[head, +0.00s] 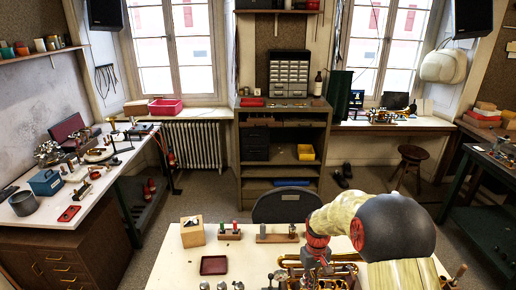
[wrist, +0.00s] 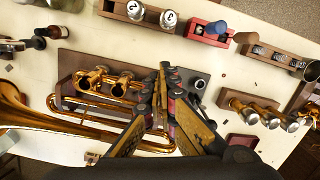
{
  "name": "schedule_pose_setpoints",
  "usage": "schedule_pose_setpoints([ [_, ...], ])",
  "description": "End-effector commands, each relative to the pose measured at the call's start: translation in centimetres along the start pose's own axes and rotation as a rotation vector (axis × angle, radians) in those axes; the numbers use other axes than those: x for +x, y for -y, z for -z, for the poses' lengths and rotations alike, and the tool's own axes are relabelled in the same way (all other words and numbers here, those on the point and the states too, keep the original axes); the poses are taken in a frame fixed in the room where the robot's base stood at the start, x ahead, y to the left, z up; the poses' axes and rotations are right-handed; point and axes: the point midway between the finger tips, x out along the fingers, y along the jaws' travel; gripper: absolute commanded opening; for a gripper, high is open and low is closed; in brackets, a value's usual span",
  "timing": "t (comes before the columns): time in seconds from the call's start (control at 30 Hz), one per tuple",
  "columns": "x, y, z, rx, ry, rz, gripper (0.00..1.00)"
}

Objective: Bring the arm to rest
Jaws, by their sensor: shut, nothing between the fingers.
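My arm reaches over the pale workbench (head: 190,262) from the right in the head view. My gripper (wrist: 163,68) is shut and empty in the wrist view, its fingertips together above a grey block on the bench. A brass horn (wrist: 70,128) lies beneath and to the left of the fingers, partly hidden by them. In the head view the horn's tubing (head: 340,262) shows below my arm, and the fingertips are hard to make out there.
A wooden block with valves (wrist: 265,110) stands right of my gripper. A dark red tray (head: 214,265), a wooden box (head: 192,232) and a rack with red and green tops (head: 230,232) stand on the bench. A chair (head: 285,205) is behind it.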

Motion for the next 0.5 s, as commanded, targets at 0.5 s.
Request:
schedule_pose_setpoints([
  [0.5,-10.8,4.0,-13.3,0.218,-0.116,-0.021,0.00],
])
